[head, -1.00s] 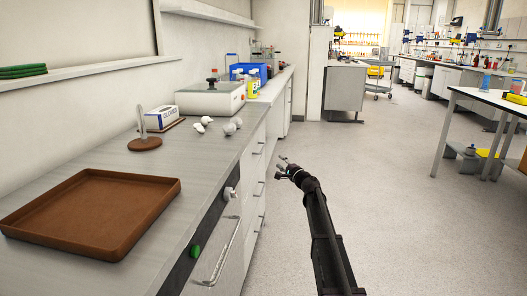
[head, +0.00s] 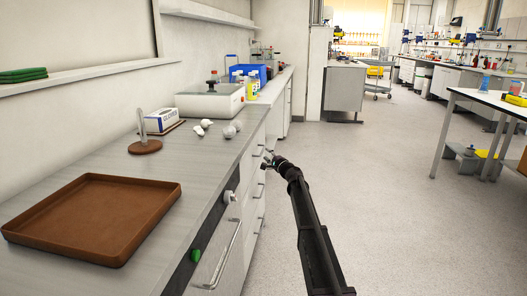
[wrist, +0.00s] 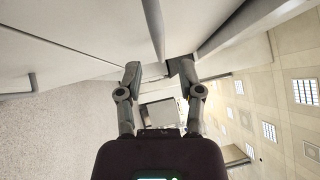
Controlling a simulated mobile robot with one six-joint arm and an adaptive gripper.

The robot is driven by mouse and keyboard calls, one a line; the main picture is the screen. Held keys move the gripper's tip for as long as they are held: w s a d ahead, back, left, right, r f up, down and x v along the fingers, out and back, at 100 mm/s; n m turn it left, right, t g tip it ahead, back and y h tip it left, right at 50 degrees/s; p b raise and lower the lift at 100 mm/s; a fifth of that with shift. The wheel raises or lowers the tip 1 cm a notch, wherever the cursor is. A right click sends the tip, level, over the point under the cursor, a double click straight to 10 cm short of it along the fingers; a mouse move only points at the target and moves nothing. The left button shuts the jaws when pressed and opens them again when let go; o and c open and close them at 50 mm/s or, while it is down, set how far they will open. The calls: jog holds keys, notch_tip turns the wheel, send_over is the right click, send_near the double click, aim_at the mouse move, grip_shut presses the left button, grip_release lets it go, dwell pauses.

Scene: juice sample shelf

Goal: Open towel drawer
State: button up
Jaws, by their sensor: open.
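A bank of white drawers (head: 252,172) with bar handles is set under the grey counter, and all of its fronts look closed. I cannot tell from any label which is the towel drawer. My gripper (head: 268,157) is beside the upper drawer handles in the head view. In the wrist view my gripper (wrist: 157,70) is open, with a finger on either side of the line of a bar handle (wrist: 153,25). The handle's near end reaches close to the fingertips; I cannot see contact. Another drawer handle (wrist: 33,82) shows at the left.
On the counter are a brown tray (head: 92,215), a glove box (head: 160,120), a white instrument (head: 210,100) and several white pieces. A nearer cabinet front has a long handle (head: 223,255). Open floor (head: 370,200) lies right of the drawers.

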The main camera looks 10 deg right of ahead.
aim_at(263, 150)
jog(key=shift+x, duration=2.2)
grip_shut()
jog(key=shift+s, duration=0.1)
